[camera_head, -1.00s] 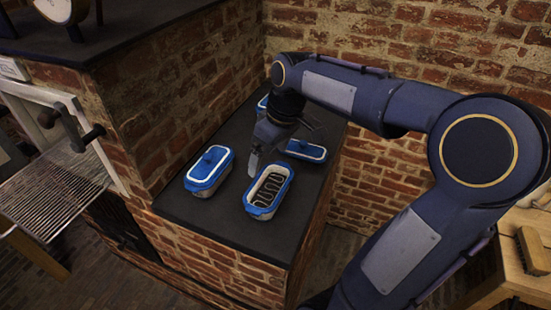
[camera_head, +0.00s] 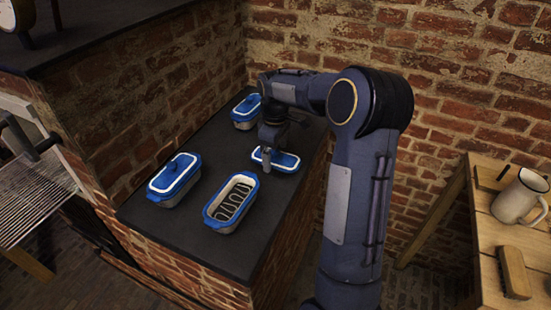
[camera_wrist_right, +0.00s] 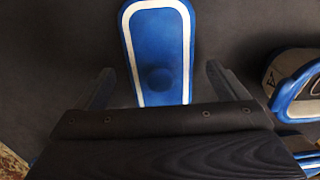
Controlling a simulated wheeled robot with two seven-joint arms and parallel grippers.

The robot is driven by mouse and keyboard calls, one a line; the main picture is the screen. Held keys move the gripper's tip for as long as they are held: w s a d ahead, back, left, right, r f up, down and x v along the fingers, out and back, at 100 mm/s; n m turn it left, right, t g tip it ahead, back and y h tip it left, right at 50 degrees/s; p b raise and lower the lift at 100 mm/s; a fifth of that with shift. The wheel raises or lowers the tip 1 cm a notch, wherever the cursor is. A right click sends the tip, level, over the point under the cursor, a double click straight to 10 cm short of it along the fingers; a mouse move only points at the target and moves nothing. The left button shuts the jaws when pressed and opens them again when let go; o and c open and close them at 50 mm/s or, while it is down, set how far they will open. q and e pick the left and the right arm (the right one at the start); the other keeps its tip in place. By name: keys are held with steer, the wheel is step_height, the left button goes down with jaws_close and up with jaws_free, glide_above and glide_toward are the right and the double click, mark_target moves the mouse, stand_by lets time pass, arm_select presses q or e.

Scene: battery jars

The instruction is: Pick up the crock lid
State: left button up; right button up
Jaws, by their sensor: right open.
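The crock lid (camera_head: 284,161) is blue with a white band and lies flat on the dark counter, right of the open crock. In the right wrist view the lid (camera_wrist_right: 158,35) shows its round blue knob between my fingers, which look apart from it. My right gripper (camera_head: 267,160) is open above the lid, pointing down. It also shows in the right wrist view (camera_wrist_right: 160,85). The open crock (camera_head: 229,203) has a blue rim and a dark winding shape inside; part of it shows at the right of the wrist view. My left gripper is not in view.
Two lidded blue-and-white crocks stand on the counter (camera_head: 180,232), one at the left (camera_head: 174,180) and one at the back (camera_head: 246,112). Brick walls border the counter behind and at left. A wooden table (camera_head: 482,235) at right holds a mug (camera_head: 520,197) and a brush (camera_head: 513,272).

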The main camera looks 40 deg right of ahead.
steer(key=shift+f, duration=0.45)
steer(key=shift+c, duration=0.2)
steer(key=c, duration=1.2)
steer(key=shift+o, duration=0.2)
steer(key=shift+r, duration=0.1)
